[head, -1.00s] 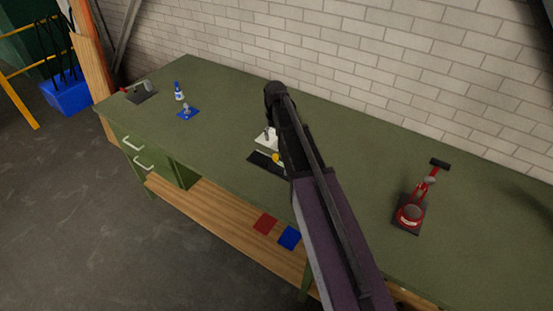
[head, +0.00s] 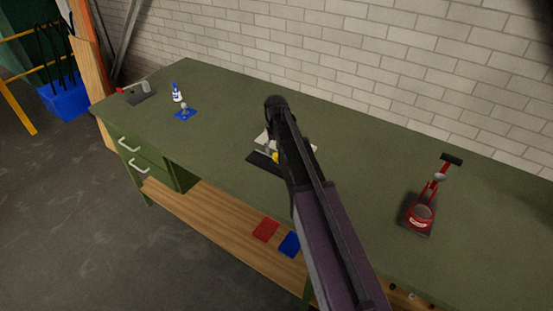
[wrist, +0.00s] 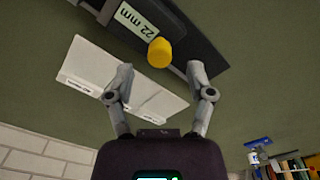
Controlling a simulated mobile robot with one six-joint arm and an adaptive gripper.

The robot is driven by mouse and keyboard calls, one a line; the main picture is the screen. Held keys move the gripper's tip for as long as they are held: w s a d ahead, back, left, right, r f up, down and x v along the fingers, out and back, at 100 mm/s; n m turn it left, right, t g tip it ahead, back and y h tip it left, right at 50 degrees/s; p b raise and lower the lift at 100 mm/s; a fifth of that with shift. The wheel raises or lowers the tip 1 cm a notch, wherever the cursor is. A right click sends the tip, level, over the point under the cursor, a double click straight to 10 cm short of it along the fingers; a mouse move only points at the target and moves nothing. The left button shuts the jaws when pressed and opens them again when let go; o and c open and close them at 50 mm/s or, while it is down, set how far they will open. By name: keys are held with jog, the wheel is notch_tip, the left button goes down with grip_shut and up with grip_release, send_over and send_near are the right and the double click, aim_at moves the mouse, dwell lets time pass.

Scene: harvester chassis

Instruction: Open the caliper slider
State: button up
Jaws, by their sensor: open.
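The caliper (wrist: 205,38) is a dark bar with a display reading 22 mm (wrist: 136,22) and a round yellow knob (wrist: 160,53). It lies across the top of the wrist view. In the head view the yellow knob (head: 276,156) shows beside my arm, which hides part of the caliper. My gripper (wrist: 158,78) is open, its two grey fingers spread wide. The knob appears just beyond the fingertips, between their lines. The fingers hold nothing, and I cannot tell the exact gap to the knob.
White panels (wrist: 92,78) lie beside the caliper, partly behind the left finger. The green bench (head: 220,110) also carries a red tool (head: 420,215) at right, a blue-and-white bottle (head: 177,93) and a blue-based item (head: 185,113) at left. A brick wall (head: 400,70) stands behind.

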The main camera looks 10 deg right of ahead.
jog(key=shift+f+b, duration=1.2)
jog(key=shift+f, duration=0.25)
grip_shut()
